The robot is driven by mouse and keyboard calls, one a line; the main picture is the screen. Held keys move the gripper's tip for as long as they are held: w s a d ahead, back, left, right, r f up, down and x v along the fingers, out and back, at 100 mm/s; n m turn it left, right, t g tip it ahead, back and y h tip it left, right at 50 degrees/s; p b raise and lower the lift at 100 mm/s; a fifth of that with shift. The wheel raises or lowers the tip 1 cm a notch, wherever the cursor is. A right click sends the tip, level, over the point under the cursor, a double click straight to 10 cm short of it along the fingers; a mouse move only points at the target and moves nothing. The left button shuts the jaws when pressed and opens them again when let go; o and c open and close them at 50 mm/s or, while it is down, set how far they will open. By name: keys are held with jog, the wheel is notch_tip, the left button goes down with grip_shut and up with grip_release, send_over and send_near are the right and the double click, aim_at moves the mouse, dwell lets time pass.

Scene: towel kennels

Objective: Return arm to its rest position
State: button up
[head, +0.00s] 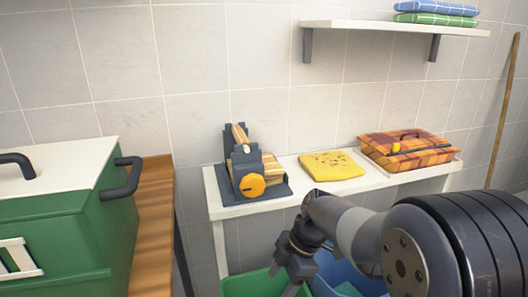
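My gripper (282,279) is at the lower middle of the head view, at the end of my arm, which comes in from the lower right. Its two dark fingers point down and stand apart. Nothing shows between them. They appear above or in front of a green bin (248,287) and a blue bin (345,272) below the white table (290,190). My arm hides part of the blue bin and the table's front right.
On the table are a dark device with an orange knob (252,184), a folded yellow cloth (331,165) and an orange plaid bundle (407,151). A green box (70,235) stands on a wooden surface (152,215) at left. A wall shelf (395,28) holds folded towels (436,12). A wooden pole (503,110) leans at right.

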jog(key=shift+s+f, duration=0.15)
jog(key=shift+f, duration=0.3)
dwell(0.3)
jog(key=shift+d, duration=0.1)
